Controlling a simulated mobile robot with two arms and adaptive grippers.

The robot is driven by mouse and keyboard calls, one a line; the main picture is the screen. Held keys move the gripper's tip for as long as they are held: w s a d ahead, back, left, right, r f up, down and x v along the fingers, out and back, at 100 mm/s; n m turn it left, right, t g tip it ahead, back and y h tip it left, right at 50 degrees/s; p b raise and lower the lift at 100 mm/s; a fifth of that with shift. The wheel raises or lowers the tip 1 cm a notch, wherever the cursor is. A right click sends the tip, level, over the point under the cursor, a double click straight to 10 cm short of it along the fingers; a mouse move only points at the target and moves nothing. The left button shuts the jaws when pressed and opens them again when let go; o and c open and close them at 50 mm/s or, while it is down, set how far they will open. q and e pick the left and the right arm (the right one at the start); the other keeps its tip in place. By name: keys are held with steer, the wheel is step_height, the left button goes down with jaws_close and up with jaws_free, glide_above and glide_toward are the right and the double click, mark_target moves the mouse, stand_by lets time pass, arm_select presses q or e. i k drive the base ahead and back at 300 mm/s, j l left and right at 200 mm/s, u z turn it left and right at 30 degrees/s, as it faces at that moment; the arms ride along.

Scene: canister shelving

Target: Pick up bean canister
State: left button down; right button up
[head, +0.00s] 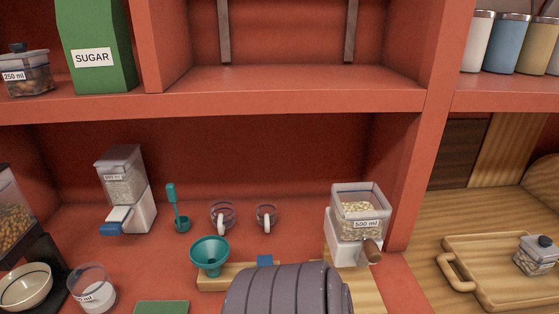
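No canister is marked as beans. A small clear square canister (537,256) with a label and darker contents stands on a wooden board at the far right. A similar canister (27,72) labelled 250 ml, with a dark lid and brown contents, stands on the upper left shelf. A clear container (359,208) labelled 500 ml holds pale pieces on a white dispenser base at the right of the lower shelf. A dark dispenser (14,220) with brown bean-like contents is cut off at the left edge. Neither gripper shows.
A grey ribbed part of my arm covers the bottom middle. A teal funnel (210,254), two glass cups (222,216), a teal scoop (180,222) and a white dispenser (124,190) stand on the lower shelf. The wooden board (488,287) has bare room left of its canister.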

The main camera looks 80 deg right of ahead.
mark_target(529, 263)
steer(key=z, duration=4.4)
